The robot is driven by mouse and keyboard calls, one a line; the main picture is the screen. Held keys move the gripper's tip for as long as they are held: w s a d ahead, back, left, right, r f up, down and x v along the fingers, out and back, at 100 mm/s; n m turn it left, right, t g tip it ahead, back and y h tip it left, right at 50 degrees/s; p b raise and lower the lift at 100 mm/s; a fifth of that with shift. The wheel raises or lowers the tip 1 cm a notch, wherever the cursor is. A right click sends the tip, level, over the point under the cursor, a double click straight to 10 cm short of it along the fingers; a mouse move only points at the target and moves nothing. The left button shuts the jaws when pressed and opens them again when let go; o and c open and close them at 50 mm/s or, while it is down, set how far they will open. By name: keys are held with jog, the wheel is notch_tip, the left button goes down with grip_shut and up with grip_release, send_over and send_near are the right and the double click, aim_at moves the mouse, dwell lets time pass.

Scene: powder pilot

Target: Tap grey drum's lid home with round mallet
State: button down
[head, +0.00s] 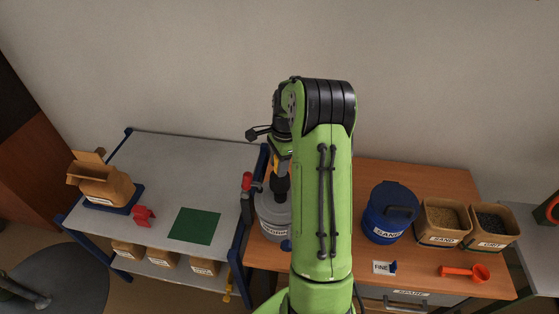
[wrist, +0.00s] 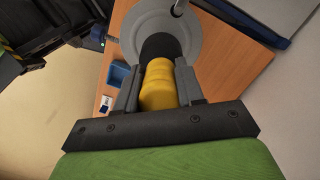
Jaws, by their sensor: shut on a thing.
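The grey drum (head: 272,222) stands on the wooden bench, partly hidden behind my arm. Its round grey lid (wrist: 196,32) shows in the wrist view, with a metal fitting near the top edge. My gripper (wrist: 158,78) is shut on the yellow handle of the round mallet (wrist: 158,90). The mallet's black head (head: 281,188) points down over the drum's top, and overlaps the lid in the wrist view. I cannot tell whether the head touches the lid or how evenly the lid sits.
A blue drum (head: 388,222) and two open tubs (head: 440,238) (head: 491,242) stand right on the bench. An orange scoop (head: 466,272) lies in front. A red-topped tool (head: 246,182) is left of the grey drum.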

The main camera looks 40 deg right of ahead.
jog(key=f, duration=0.1)
jog(key=f+b, duration=0.2)
jog(key=shift+s+f, duration=0.3)
jog(key=shift+f, duration=0.05)
notch_tip(320, 180, up, 6)
jog(key=p, duration=0.5)
jog(key=shift+w, duration=0.15)
jog(key=shift+f, duration=0.15)
notch_tip(320, 180, down, 7)
jog(key=b, duration=0.5)
jog(key=shift+f+b, duration=0.1)
jog(key=shift+b, duration=0.2)
notch_tip(320, 180, up, 7)
jog(key=p, duration=0.5)
jog(key=shift+w+f, duration=0.1)
jog(key=shift+f, duration=0.25)
jog(key=shift+f, duration=0.1)
